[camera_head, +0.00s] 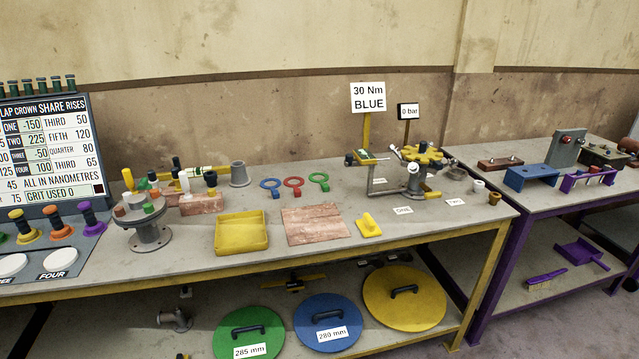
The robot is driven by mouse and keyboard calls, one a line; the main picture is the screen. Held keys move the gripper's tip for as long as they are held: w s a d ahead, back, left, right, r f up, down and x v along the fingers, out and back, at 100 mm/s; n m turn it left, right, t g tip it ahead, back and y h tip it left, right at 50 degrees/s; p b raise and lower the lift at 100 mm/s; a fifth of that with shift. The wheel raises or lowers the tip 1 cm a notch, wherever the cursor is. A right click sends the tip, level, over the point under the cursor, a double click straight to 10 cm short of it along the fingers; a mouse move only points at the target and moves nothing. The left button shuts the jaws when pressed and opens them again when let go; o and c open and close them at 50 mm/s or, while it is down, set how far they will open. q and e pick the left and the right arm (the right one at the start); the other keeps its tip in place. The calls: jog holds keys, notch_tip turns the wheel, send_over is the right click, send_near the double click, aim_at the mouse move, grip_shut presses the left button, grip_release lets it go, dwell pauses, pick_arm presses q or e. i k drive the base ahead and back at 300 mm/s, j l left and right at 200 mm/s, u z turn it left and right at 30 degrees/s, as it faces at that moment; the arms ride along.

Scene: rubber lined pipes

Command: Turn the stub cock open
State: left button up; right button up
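No part marked as the stub cock can be singled out with certainty. A rig with a yellow star-shaped wheel (421,154) stands at the right end of the yellow-framed bench, with a grey stem below and small white-knobbed levers at its side. A white knob (393,149) shows at its upper left and another (413,168) lower down; which lever is a cock, and its position, is too small to tell. A sign reading "0 bar" (408,111) stands behind the rig. Neither of my grippers is in view.
A yellow tray (241,232), a reddish board (315,225) and a yellow block (369,225) lie on the bench. A flanged grey pipe piece (149,234) stands left. A "30 Nm BLUE" sign (368,97) stands behind. A purple bench (560,201) adjoins at right.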

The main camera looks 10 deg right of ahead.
aim_at(430, 194)
jog(key=l+u, duration=0.15)
jog(key=l, duration=0.85)
jog(key=l+u, duration=0.15)
jog(key=l, duration=0.8)
jog(key=l+u, duration=0.15)
jog(key=l, duration=0.85)
jog(key=k+l+u, duration=0.1)
jog(key=l, duration=0.85)
